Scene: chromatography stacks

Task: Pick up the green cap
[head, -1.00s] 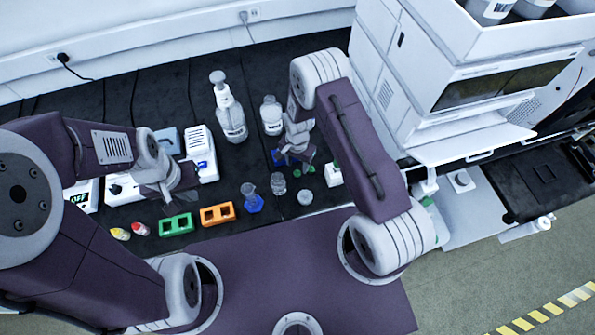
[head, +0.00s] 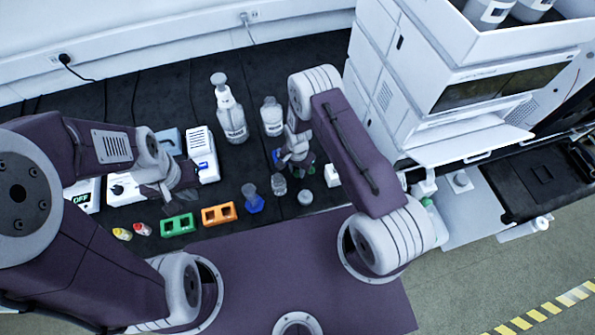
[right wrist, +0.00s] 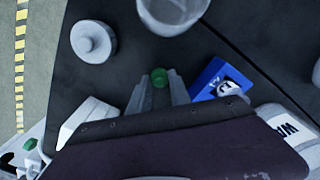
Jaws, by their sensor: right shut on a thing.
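The green cap (right wrist: 159,77) is a small round cap, seen in the right wrist view between the two fingertips of my right gripper (right wrist: 161,84). The gripper is shut on it. In the head view my right gripper (head: 294,160) is low over the bench's right part, and the arm and hand largely hide the cap. I cannot tell whether the cap touches the bench. My left gripper (head: 178,196) hangs above the bench behind the green rack, well away from the cap. Its fingers are too small and dark to show whether they are open.
A blue box (right wrist: 220,82) stands close right of my right gripper in the right wrist view. A glass vessel (head: 279,186) and a round white lidded item (head: 305,197) stand in front. Bottles (head: 230,115) stand behind. Green (head: 178,225) and orange (head: 219,214) racks lie left.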

